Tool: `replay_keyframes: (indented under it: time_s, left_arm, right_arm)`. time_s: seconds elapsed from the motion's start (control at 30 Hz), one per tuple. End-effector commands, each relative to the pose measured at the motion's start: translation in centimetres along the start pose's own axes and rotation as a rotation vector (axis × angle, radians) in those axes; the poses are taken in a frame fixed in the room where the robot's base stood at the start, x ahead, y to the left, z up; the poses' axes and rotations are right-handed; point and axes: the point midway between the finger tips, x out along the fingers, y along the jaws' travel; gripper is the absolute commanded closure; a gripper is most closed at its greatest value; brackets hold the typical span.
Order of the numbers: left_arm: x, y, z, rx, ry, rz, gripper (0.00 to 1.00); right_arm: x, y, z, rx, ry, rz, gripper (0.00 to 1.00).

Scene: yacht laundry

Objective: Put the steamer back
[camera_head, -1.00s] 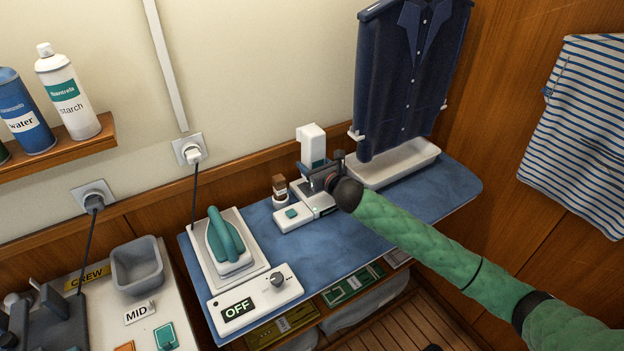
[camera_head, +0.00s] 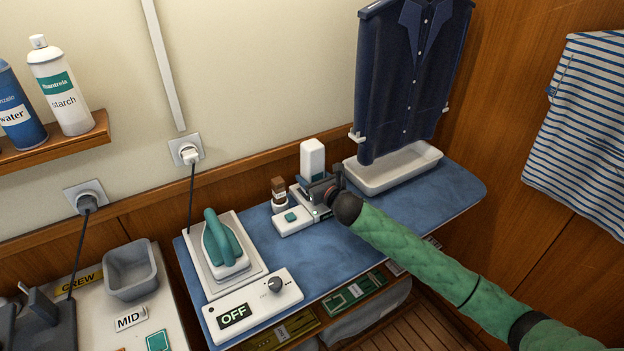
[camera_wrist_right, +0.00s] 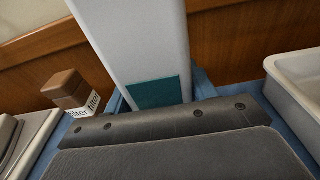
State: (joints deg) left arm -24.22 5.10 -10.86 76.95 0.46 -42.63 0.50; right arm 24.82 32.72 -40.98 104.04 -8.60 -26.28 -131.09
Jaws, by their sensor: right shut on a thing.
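The steamer (camera_head: 313,160) is a white upright body with a teal label, standing over the white dock (camera_head: 292,222) on the blue board. My right gripper (camera_head: 320,188) is shut on its lower part. In the right wrist view the steamer's white body (camera_wrist_right: 140,35) rises upright beyond the dark gripper (camera_wrist_right: 165,125), with blue parts beside its foot. The gripper hides the steamer's lower end, so I cannot tell whether it is fully seated in the dock. My left gripper is not in view.
A small brown-capped filter bottle (camera_head: 279,192) stands close left of the steamer. An iron (camera_head: 222,245) rests on its stand further left, by a control box reading OFF (camera_head: 250,307). A white tray (camera_head: 392,170) lies to the right under a hanging navy shirt (camera_head: 410,80).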

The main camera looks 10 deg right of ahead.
Motion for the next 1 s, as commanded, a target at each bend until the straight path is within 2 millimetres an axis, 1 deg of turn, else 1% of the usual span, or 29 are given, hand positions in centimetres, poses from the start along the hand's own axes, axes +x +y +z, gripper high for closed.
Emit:
replay_keyframes:
  time_s: [0.17,0.33,0.37,0.43,0.47,0.8,0.9,0.93,1.0]
  left_arm:
    - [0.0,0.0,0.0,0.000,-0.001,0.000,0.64]
    - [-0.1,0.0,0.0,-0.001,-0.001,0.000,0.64]
    - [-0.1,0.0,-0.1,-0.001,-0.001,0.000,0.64]
    - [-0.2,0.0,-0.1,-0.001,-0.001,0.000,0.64]
    - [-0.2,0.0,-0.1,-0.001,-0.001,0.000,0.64]
    - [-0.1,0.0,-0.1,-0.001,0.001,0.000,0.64]
    - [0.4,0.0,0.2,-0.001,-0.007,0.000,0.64]
    - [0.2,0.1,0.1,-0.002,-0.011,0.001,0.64]
    - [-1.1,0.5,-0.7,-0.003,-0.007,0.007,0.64]
  right_arm:
    - [0.0,0.0,0.3,0.000,-0.003,0.000,0.84]
    - [0.1,0.0,0.0,-0.001,-0.003,0.000,0.84]
    - [0.0,0.0,-0.2,-0.001,0.000,0.000,0.38]
    - [0.0,0.0,-0.1,-0.001,0.000,0.000,0.24]
    - [0.0,0.0,-0.2,-0.001,0.000,0.000,0.22]
    - [-0.1,0.0,0.1,0.000,0.000,0.000,0.22]
    - [-0.8,-0.1,-0.2,-0.002,0.000,0.000,0.22]
    - [-1.2,-0.1,-0.2,-0.003,0.000,0.000,0.22]
    - [-2.2,-0.1,-0.2,-0.003,0.000,-0.001,0.22]
